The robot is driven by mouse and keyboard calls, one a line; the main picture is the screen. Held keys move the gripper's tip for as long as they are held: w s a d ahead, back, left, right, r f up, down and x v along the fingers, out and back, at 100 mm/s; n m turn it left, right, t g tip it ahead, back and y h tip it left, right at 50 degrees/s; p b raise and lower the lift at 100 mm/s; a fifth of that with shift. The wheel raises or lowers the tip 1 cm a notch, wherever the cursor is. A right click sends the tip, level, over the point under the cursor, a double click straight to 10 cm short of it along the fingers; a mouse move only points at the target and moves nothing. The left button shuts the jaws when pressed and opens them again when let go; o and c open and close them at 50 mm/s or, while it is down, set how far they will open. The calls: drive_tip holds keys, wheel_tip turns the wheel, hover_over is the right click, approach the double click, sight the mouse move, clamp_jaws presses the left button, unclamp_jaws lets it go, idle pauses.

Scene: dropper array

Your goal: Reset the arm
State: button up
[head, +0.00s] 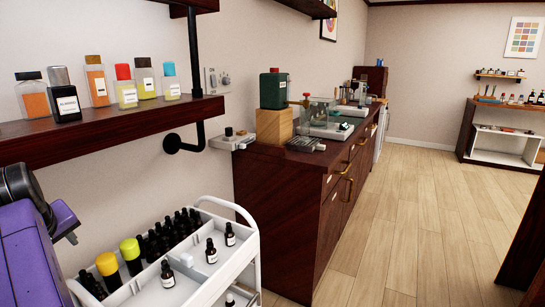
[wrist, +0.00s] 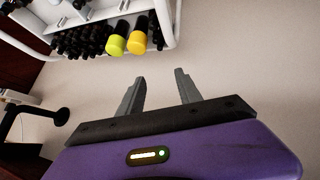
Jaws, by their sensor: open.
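My purple arm (head: 30,250) shows at the left edge of the head view, beside the white cart and below the wall shelf. My gripper (wrist: 163,88) shows in the wrist view with its two grey fingers apart and nothing between them. Past the fingers is the plain wall, with the white cart (wrist: 189,22) at the top of that view. In the head view, the cart (head: 243,250) carries several dark dropper bottles (head: 212,250) and two yellow-capped bottles (head: 130,250). My fingertips are outside the head view.
A dark wooden shelf (head: 120,125) with several small bottles runs along the left wall, on a black pipe bracket (head: 185,141). A dark cabinet (head: 280,210) with a green canister (head: 273,89) and scales stands beyond the cart. The wooden floor (head: 420,220) is clear at the right.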

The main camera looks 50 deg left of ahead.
drive_tip(key=w+d+f+m+t+y+p, duration=0.1)
drive_tip(key=w+d+f+m+t+y, duration=0.2)
drive_tip(key=w+d, duration=0.5)
drive_tip(key=w+d+f+m+t+y+p, duration=0.1)
drive_tip(key=w+d+f+m+t+y, duration=0.15)
drive_tip(key=w+d+m+y, duration=0.4)
drive_tip(key=w+d+f+m+t+h+p, duration=0.1)
drive_tip(key=w+d+f+t, duration=0.15)
drive_tip(key=d, duration=0.55)
drive_tip(key=w+d+f+m+t+h, duration=0.1)
drive_tip(key=w+d, duration=0.3)
drive_tip(key=d, duration=0.4)
drive_tip(key=w+d+f+m+t+h+p, duration=0.1)
drive_tip(key=w+d+t, duration=0.15)
drive_tip(key=d, duration=0.55)
drive_tip(key=s+d+m+t+h+p, duration=0.1)
drive_tip(key=s+d+m+t+h, duration=0.15)
drive_tip(key=d, duration=1.05)
drive_tip(key=s+d+m+t+h+p, duration=0.1)
drive_tip(key=s+d+m+t+h, duration=0.2)
drive_tip(key=d, duration=1.1)
drive_tip(key=s+d+r+m+g+h+p, duration=0.1)
drive_tip(key=s+d+m+g+h+p, duration=0.1)
drive_tip(key=s+d+h, duration=0.7)
drive_tip(key=shift+s+d+m+g, duration=0.4)
drive_tip(key=shift+s+d+m, duration=0.5)
drive_tip(key=shift+s+d, duration=2.25)
